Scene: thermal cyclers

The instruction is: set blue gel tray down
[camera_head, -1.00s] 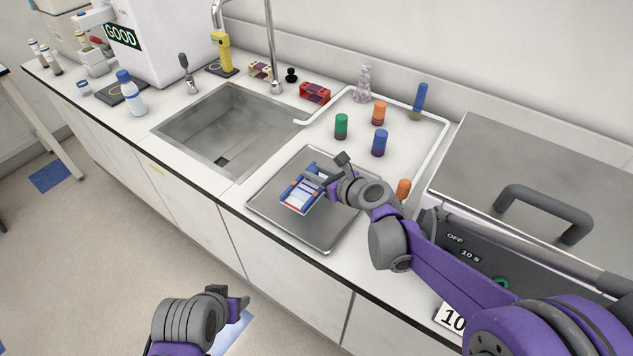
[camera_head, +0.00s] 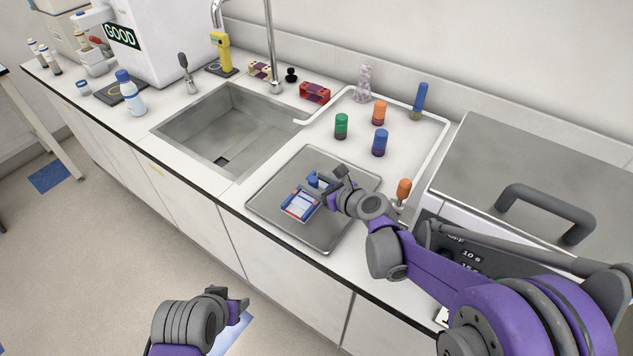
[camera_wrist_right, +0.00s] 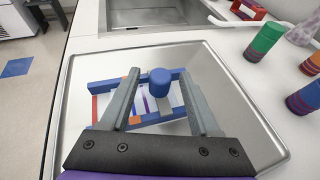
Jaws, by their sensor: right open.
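The blue gel tray (camera_head: 299,207) lies on the metal tray (camera_head: 273,190) on the counter, right of the sink. It has blue side bars and a pale middle, and a blue knob stands up at its far part. In the right wrist view the gel tray (camera_wrist_right: 107,91) lies under and between my fingers, with the blue knob (camera_wrist_right: 159,82) between the fingertips. My right gripper (camera_head: 328,184) is open, with its fingers apart and clear of the knob; contact with the bars is hard to judge. My left gripper (camera_head: 240,300) is low in front of the counter, away from the tray.
Green (camera_head: 341,126), blue (camera_head: 379,143) and orange (camera_head: 379,112) capped containers stand behind the metal tray. A large grey-lidded box (camera_head: 480,150) stands at right, close to my right arm. The sink (camera_head: 215,120) is at left. The metal tray's front part is bare.

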